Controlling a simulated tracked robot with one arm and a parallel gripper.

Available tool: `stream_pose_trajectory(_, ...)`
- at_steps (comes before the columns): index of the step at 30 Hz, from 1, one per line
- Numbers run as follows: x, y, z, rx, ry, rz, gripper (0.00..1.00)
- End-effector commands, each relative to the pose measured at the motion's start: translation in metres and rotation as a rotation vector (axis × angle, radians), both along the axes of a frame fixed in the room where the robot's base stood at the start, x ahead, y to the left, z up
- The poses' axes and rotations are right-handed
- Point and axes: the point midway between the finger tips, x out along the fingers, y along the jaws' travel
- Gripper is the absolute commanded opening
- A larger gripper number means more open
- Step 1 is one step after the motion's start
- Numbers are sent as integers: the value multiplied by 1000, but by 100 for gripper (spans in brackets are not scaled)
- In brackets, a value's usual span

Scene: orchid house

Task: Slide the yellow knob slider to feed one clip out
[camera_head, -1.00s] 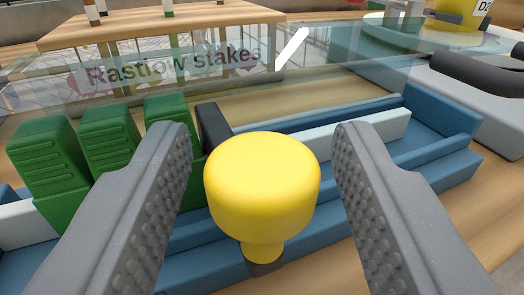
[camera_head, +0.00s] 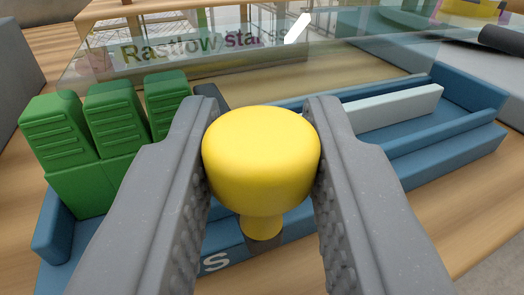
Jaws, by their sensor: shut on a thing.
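The yellow knob (camera_head: 261,160) of the slider stands upright in the middle of the view, on a short yellow stem. My gripper (camera_head: 262,140) is shut on it, with one grey ridged finger against each side. The blue feeder base (camera_head: 450,150) runs behind and under the knob, partly hidden by my fingers. Several green clips (camera_head: 115,120) stand in a row at its left end. A pale bar (camera_head: 390,108) lies in the channel right of the knob. A dark piece (camera_head: 211,92) shows behind the left finger.
A clear panel reading "Rastlow stakes" (camera_head: 200,42) stands behind the feeder. A wooden bench (camera_head: 25,155) lies under it. A grey block with a black roll (camera_head: 500,40) is at the back right.

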Motion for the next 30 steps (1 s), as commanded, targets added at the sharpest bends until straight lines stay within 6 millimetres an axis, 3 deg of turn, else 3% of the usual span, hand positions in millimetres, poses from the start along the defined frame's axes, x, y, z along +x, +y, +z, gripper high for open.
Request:
stream_pose_trajectory(1, 1, 1, 2, -1, -3, 1, 0)
stream_pose_trajectory(2, 1, 0, 2, -1, -3, 1, 28)
stream_pose_trajectory(4, 1, 0, 2, -1, -3, 1, 45)
stream_pose_trajectory(17, -6, 0, 1, -1, -1, 0, 45)
stream_pose_trajectory(30, -63, 2, 1, 0, 0, -1, 45)
